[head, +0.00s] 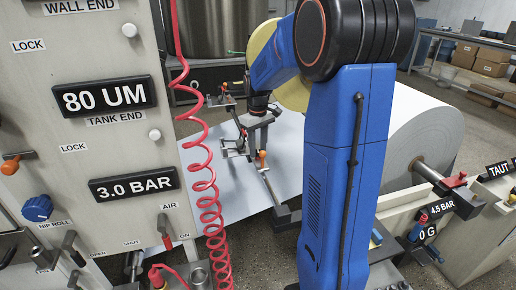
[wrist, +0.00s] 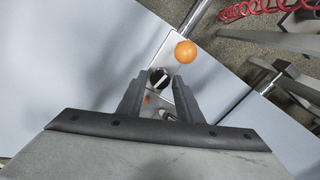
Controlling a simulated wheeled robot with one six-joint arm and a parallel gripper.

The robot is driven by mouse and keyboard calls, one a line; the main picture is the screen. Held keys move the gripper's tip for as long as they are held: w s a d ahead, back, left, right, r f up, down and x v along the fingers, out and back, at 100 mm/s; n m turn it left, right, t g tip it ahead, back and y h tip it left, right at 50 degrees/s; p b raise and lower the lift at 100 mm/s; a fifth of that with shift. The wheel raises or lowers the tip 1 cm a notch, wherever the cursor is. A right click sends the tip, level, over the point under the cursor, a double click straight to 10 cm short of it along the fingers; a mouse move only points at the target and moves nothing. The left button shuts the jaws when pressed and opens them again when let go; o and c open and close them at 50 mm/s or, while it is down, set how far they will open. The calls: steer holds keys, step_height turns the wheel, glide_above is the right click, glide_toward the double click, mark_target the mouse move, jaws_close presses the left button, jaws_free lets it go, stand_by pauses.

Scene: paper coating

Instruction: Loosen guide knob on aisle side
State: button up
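In the wrist view, the two fingers of my gripper (wrist: 159,84) are apart. An orange ball (wrist: 185,51) sits just beyond the right fingertip, beside the dark knob. In the head view, my gripper (head: 248,143) points down over the white paper web, and an orange ball (head: 261,154) shows close by on its right. The dark knob is not clear there.
A panel (head: 110,165) with 80 UM and 3.0 BAR signs stands at left, with a coiled red hose (head: 205,165) along its edge. A large paper roll (head: 430,130) is at right. A metal bar (head: 270,187) crosses the web near my gripper.

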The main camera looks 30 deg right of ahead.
mark_target(258, 151)
step_height(258, 151, up, 17)
steer(key=shift+r, duration=0.2)
stand_by(0.5)
stand_by(0.4)
steer(key=s+a+f+t, duration=0.1)
steer(key=s+a+f, duration=0.3)
steer(key=s, duration=0.6)
steer(key=s+a+f+m+t, duration=0.1)
steer(key=s+a+f, duration=0.3)
steer(key=s, duration=0.6)
steer(key=s+a+f+t, duration=0.2)
steer(key=s+a+f, duration=0.2)
steer(key=s+a, duration=0.4)
steer(key=shift+s+m+t, duration=0.3)
steer(key=shift+s+t, duration=0.1)
steer(key=shift+s, duration=0.65)
